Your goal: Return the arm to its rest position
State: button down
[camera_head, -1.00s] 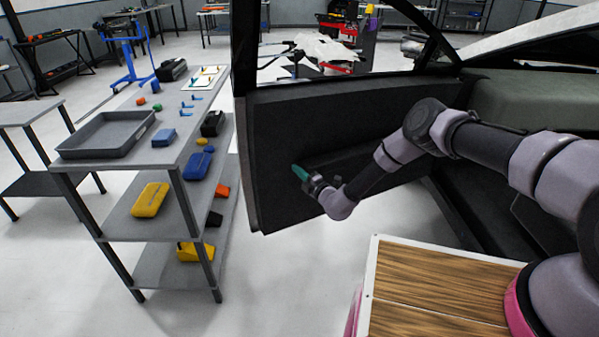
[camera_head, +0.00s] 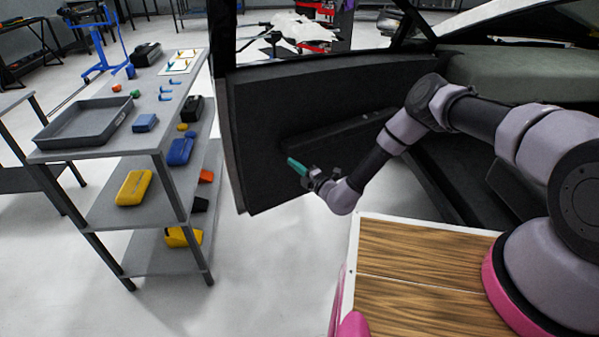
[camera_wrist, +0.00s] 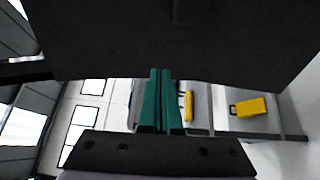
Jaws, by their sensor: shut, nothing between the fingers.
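My gripper (camera_head: 297,166) has green fingers and is in front of the dark inner panel of the open car door (camera_head: 285,105) in the head view. In the wrist view the green fingers (camera_wrist: 161,98) lie side by side, closed, with nothing between them. My arm is bent, reaching from the right side of the head view down to the gripper. The door panel also fills the top of the wrist view (camera_wrist: 120,40). I cannot tell the exact gap between fingertips and panel.
A grey shelf cart (camera_head: 95,155) stands left of the door with a tray (camera_head: 85,122), a yellow case (camera_head: 133,188) and small blue items. A wood-topped surface (camera_head: 425,255) lies below my arm. Pale floor (camera_head: 270,270) is clear between the cart and that surface.

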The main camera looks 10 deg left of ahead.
jog(key=s+d+r+n+g, duration=0.25)
jog(key=r+n+g, duration=0.25)
jog(key=r+n, duration=0.5)
jog(key=s+d+r+n+g, duration=0.2)
jog(key=d+r+n+g, duration=0.35)
jog(key=r, duration=0.95)
jog(key=s+d+r+n+g, duration=0.2)
jog(key=r+n+g, duration=0.2)
jog(key=r+n, duration=0.7)
jog(key=s+d+r+n+t+h, duration=0.3)
jog(key=s+d+r, duration=0.3)
jog(key=d, duration=0.5)
jog(key=s+d+r+n+t+h, duration=0.4)
jog(key=s+d+r, duration=0.3)
jog(key=d, duration=0.5)
jog(key=s+d+r+n+t+h, duration=0.4)
jog(key=s+d+r+n+h, duration=0.1)
jog(key=d, duration=0.7)
notch_tip(320, 180, up, 3)
jog(key=shift+s+d+f+n+h, duration=0.25)
jog(key=shift+s+n+h, duration=0.15)
jog(key=shift+s, duration=0.3)
